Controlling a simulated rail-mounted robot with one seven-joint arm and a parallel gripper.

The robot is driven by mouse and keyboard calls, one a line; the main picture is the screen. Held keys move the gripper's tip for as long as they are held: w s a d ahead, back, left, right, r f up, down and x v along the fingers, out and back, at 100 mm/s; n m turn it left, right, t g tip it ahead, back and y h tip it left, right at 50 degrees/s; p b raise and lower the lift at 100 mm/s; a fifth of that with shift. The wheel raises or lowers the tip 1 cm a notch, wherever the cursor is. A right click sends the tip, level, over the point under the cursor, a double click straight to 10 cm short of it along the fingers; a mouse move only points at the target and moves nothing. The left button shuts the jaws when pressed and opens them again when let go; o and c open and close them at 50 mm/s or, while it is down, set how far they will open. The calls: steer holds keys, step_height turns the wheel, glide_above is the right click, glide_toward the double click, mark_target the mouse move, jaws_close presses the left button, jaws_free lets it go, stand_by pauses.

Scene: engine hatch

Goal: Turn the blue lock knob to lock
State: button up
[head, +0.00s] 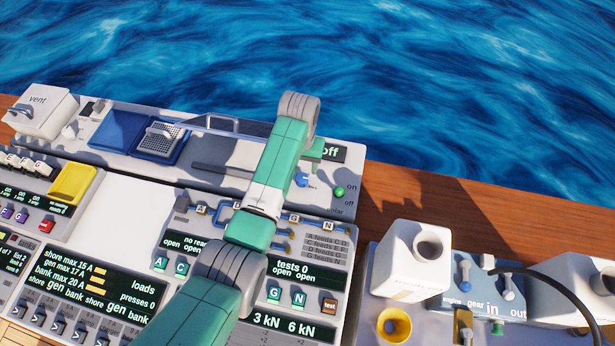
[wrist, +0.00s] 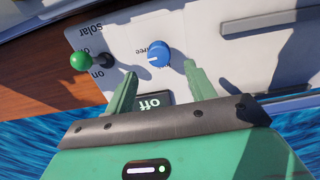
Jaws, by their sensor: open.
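The blue lock knob (wrist: 159,53) is round, with a white mark on its left side in the wrist view. It stands on a pale panel beside a label of which "ree" is readable, upside down. In the head view the knob (head: 303,181) shows partly, close to my arm. My gripper (wrist: 161,72) is open, with one green finger low to the left of the knob and one low to the right. The fingers look apart from the knob and nothing is between them. In the head view the fingers are mostly hidden behind the arm.
A green-tipped solar switch (wrist: 81,62) stands left of the knob in the wrist view, and right of it in the head view (head: 339,192). A small display reads "off" (wrist: 152,101). A rail handle (wrist: 272,20) lies at the other side. Water lies beyond the panel.

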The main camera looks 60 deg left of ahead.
mark_target(302, 177)
step_height(302, 177, down, 6)
steer(key=shift+f+b, duration=0.15)
steer(key=shift+b, duration=0.4)
steer(key=shift+c, duration=0.2)
steer(key=c, duration=0.9)
